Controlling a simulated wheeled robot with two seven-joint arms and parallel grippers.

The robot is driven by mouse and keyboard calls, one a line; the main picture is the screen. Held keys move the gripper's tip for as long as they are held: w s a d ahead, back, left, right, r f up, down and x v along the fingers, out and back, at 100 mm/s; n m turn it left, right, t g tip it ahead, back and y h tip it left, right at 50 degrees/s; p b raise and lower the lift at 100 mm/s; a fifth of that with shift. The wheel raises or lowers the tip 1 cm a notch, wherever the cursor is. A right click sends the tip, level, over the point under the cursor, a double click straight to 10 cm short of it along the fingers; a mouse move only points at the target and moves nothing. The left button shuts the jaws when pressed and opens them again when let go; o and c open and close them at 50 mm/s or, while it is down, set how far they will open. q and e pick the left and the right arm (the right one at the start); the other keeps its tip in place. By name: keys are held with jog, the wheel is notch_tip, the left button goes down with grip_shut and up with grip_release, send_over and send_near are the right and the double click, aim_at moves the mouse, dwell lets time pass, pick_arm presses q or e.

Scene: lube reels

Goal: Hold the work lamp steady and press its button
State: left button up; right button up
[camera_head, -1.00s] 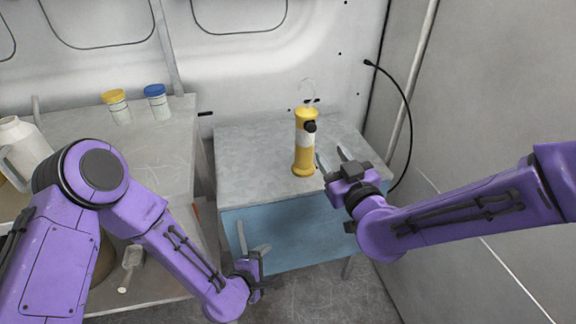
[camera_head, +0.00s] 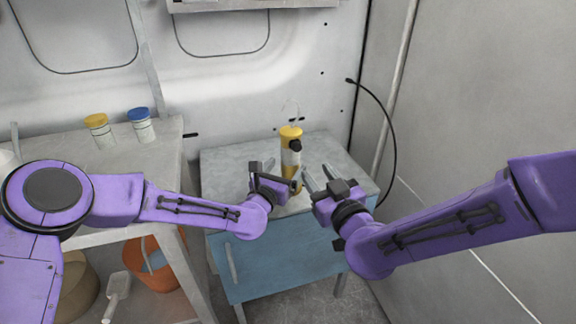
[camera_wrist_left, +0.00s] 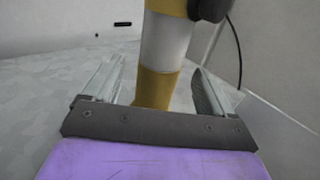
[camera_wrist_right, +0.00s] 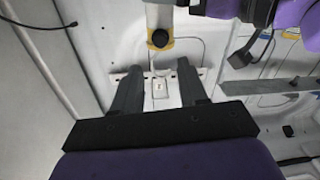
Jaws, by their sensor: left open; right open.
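The work lamp (camera_head: 291,158) is a yellow and white cylinder with a wire hook on top and a dark round knob on its side. It stands upright on the grey-topped blue cabinet. My left gripper (camera_head: 262,170) is open just left of and in front of the lamp. In the left wrist view the lamp body (camera_wrist_left: 160,60) rises between the open fingers, with gaps to both. My right gripper (camera_head: 316,176) is open and empty, right of the lamp. In the right wrist view the lamp (camera_wrist_right: 159,25) and its dark knob show beyond the fingertips.
The blue cabinet (camera_head: 270,262) has free top surface around the lamp. A shelf table at left (camera_head: 155,165) holds a yellow-lidded jar (camera_head: 98,132) and a blue-lidded jar (camera_head: 142,127). A black cable (camera_head: 392,130) hangs along the right wall.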

pick_arm(q)
jog(key=shift+x, duration=1.9)
jog(key=c, duration=1.3)
jog(key=shift+c, duration=1.1)
pick_arm(e)
jog(key=shift+c, duration=1.2)
grip_shut()
